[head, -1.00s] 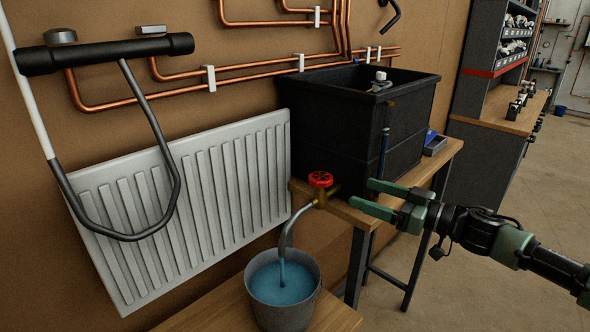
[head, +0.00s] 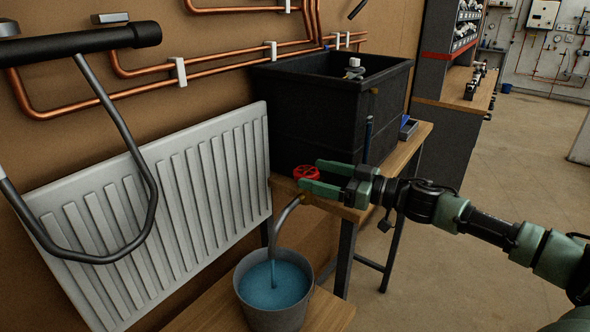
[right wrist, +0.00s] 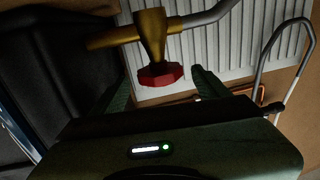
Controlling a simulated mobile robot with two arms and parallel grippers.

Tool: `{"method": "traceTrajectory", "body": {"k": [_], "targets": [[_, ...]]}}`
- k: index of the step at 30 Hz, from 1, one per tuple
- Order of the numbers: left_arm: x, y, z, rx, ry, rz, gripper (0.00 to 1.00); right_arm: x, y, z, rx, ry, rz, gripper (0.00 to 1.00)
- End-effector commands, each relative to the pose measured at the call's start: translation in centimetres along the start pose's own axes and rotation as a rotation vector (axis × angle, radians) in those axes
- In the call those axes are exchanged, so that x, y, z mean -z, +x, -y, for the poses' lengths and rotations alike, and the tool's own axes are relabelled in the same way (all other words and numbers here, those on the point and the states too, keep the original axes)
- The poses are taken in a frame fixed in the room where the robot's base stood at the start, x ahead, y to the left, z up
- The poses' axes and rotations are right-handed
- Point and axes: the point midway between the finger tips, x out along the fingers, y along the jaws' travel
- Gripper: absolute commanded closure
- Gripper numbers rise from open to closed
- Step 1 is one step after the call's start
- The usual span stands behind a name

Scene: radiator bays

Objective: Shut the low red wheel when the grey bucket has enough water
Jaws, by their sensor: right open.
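The low red wheel (head: 306,173) sits on a brass tap at the front of the black tank (head: 300,120). In the right wrist view the red wheel (right wrist: 160,75) lies ahead of and between the finger ends. My right gripper (head: 309,177) is open, its green fingertips at the wheel's right side; I cannot tell if they touch it. The grey bucket (head: 273,318) stands below the spout (head: 284,225). Blue water (head: 290,287) fills much of it, and a stream still runs in. My left gripper is not in view.
A white radiator (head: 150,210) stands left of the tank, with a dark bent pipe in front of it. Copper pipes (head: 225,66) run along the wall. The bucket stands on a low wooden bench (head: 210,310). Open floor lies at right.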

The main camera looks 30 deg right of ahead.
Motion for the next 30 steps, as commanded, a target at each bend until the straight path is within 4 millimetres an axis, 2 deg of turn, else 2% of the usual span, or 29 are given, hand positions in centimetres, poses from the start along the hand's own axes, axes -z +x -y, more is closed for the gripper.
{"method": "traceTrajectory", "body": {"k": [3, 18, 30], "targets": [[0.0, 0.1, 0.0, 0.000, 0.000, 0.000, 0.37, 0.3, 0.9, 0.0, 0.000, -0.004, -0.004, 0.24], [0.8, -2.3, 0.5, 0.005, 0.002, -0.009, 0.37, 0.4, 5.0, -0.1, -0.002, 0.001, -0.004, 0.24], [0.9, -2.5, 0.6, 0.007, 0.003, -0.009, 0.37, 0.0, 6.0, 0.0, 0.000, -0.001, 0.001, 0.24]]}}
